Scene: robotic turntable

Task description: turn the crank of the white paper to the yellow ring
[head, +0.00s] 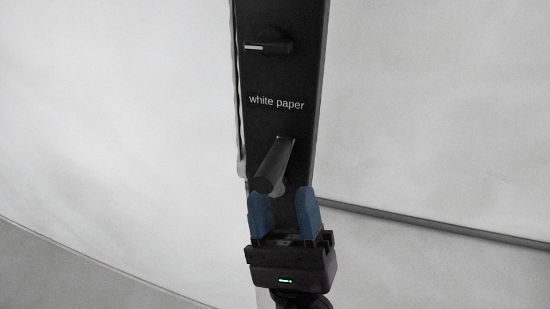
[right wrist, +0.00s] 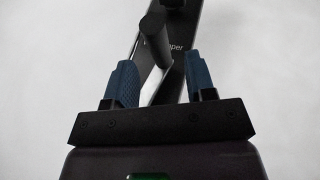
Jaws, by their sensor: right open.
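The black panel (head: 292,70) carries the words "white paper". Below the words a dark cylindrical crank handle (head: 274,165) sticks out toward me. My right gripper (head: 284,198) is open just below the handle, its two blue fingers pointing up. In the right wrist view, the crank handle (right wrist: 155,40) rises beyond and between the blue fingers (right wrist: 162,75); I cannot tell whether they touch it. Above the words is a black knob (head: 268,47) with a white mark. No yellow ring shows in either view. My left gripper is not in view.
A pale wall (head: 130,110) fills the left side. A pale surface (head: 430,100) lies right of the panel, with a thin dark rail (head: 430,223) along its lower edge. Free room lies on both sides of the gripper.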

